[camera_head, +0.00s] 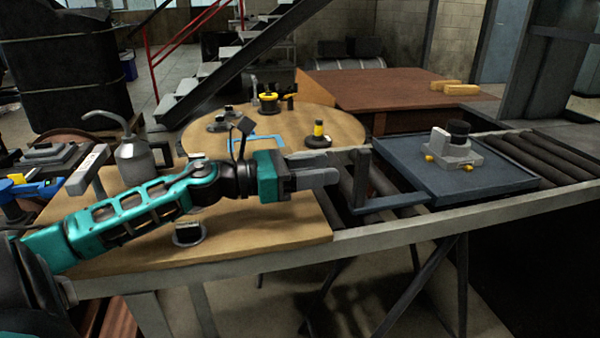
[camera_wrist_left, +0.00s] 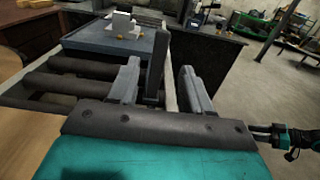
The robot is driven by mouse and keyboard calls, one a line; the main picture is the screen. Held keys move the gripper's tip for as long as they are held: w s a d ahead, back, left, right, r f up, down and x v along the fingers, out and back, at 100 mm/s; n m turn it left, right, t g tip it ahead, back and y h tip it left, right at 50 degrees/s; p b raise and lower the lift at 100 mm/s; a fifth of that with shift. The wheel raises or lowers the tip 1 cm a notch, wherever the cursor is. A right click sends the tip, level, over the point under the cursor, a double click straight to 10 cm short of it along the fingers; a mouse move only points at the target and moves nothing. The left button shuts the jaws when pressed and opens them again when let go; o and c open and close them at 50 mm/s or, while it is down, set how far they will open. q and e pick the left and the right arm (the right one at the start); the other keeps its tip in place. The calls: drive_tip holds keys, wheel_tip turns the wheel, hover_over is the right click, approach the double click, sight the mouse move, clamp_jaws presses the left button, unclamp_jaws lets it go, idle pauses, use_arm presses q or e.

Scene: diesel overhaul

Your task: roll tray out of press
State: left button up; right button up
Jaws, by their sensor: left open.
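The tray (camera_head: 400,170) is a flat blue-grey plate on the roller track, with a low rim. A grey part with a black cap and yellow fittings (camera_head: 455,150) stands on it. A dark handle with an upright bar (camera_head: 362,180) projects from its left side. My left gripper (camera_head: 332,170) is open and empty, just left of the upright. In the left wrist view the upright (camera_wrist_left: 158,62) appears beyond and between the open fingers (camera_wrist_left: 160,88), with the tray (camera_wrist_left: 100,42) behind. Whether a finger touches it cannot be told.
Dark rollers (camera_head: 545,158) run right of the tray, beside a grey upright frame (camera_head: 545,75). A wooden bench top (camera_head: 270,225) lies under my left arm, with an oil can (camera_head: 132,160) and small parts. A round wooden table (camera_head: 345,128) stands behind.

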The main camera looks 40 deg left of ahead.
use_arm(q)
drive_tip(key=shift+v, duration=1.5)
use_arm(e)
drive_tip(key=shift+a, duration=0.1)
